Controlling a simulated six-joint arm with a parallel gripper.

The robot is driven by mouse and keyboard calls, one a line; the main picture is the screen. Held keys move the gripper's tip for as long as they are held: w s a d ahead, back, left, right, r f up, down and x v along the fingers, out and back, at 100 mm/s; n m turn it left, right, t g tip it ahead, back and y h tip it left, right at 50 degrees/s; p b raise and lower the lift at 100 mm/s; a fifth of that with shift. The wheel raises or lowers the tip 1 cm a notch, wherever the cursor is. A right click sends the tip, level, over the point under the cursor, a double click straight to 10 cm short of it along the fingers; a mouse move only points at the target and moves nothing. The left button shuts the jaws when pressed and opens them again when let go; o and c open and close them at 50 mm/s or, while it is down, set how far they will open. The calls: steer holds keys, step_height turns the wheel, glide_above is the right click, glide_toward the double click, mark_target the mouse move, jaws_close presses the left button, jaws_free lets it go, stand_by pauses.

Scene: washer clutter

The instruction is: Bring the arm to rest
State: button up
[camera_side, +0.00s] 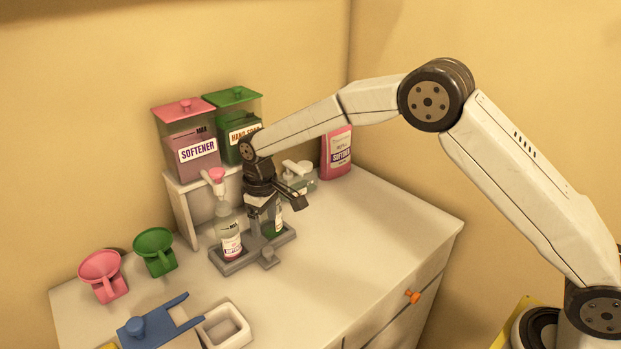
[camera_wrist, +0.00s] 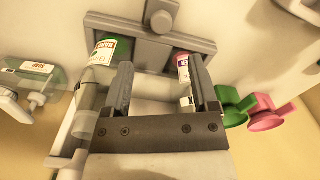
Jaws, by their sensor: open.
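My gripper (camera_side: 265,212) hangs low over a grey bottle holder (camera_side: 243,264) on the counter, with the arm reaching in from the right. In the wrist view its two fingers (camera_wrist: 162,78) are spread apart, with nothing held between them. A pump bottle with a pink top (camera_side: 231,240) stands upright in the holder's left side. A green bottle (camera_side: 277,226) stands in its right side, partly hidden by my gripper. In the wrist view the green bottle (camera_wrist: 110,50) is beside the left finger and the other bottle (camera_wrist: 184,66) is beside the right finger; I cannot tell whether they touch.
A pink softener tank (camera_side: 190,158) and a green hand soap tank (camera_side: 232,112) stand on a white shelf behind. Pink (camera_side: 101,270) and green (camera_side: 155,245) funnels, a blue part (camera_side: 150,328) and a white tray (camera_side: 224,325) lie left. The counter's right side is clear.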

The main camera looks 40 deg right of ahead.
steer(key=shift+s+d+r, duration=0.25)
steer(key=shift+s+d, duration=0.1)
steer(key=shift+d, duration=0.1)
steer(key=s+d+m+t, duration=0.1)
steer(key=s+d, duration=0.3)
steer(key=s, duration=0.4)
steer(key=s+d+r+m, duration=0.1)
steer(key=s+d, duration=0.3)
steer(key=s, duration=0.5)
steer(key=s+d+m+t, duration=0.1)
steer(key=s+d, duration=0.3)
steer(key=s, duration=0.5)
steer(key=shift+d+r+m+t, duration=0.25)
steer(key=shift+r+m+t, duration=0.1)
steer(key=shift+m, duration=0.35)
